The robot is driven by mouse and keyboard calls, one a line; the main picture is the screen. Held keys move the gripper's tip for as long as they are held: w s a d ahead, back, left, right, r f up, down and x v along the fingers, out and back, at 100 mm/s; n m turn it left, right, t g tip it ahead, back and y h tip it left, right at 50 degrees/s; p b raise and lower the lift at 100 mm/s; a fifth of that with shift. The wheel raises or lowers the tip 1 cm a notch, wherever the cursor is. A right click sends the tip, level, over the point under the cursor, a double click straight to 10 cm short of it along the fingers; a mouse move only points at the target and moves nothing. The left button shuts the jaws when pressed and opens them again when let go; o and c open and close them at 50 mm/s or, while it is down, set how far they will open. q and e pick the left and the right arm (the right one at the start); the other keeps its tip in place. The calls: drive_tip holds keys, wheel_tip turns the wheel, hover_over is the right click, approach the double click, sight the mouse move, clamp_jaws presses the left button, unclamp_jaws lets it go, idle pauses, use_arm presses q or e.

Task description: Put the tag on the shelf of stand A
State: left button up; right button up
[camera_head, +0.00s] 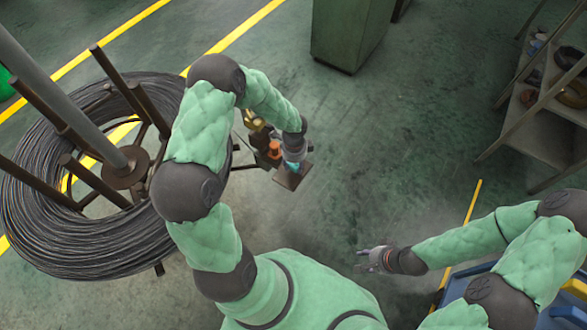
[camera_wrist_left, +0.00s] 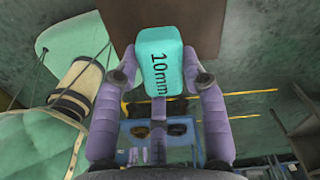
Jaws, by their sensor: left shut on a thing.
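In the head view the tag (camera_head: 291,166) is a small teal patch below my left wrist, over or beside a small brown shelf plate (camera_head: 292,178). A brown plate (camera_wrist_left: 160,22) also shows at the top of the left wrist view, behind the tag. I cannot tell whether the tag touches it. No stand letter is readable. My right gripper (camera_head: 368,260) appears open and empty, low over the floor.
A large wire coil (camera_head: 60,245) on a spoked stand fills the left side. Items in yellow and orange (camera_head: 268,148) sit just left of the plate. A green cabinet (camera_head: 350,35) stands at the back, a shelf rack (camera_head: 540,130) at the right. The middle floor is clear.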

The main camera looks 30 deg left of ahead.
sight(294, 168)
use_arm(q)
drive_tip(key=shift+w+a+f, duration=0.15)
drive_tip(key=shift+w+f, duration=0.05)
drive_tip(key=shift+f, duration=0.15)
drive_tip(key=shift+w+a+f+b, duration=0.1)
drive_tip(key=shift+f+b, duration=0.95)
drive_tip(key=shift+f, duration=0.55)
drive_tip(key=shift+f, duration=0.2)
drive_tip(key=o, duration=1.1)
drive_tip(key=shift+o, duration=0.2)
drive_tip(key=shift+r, duration=0.1)
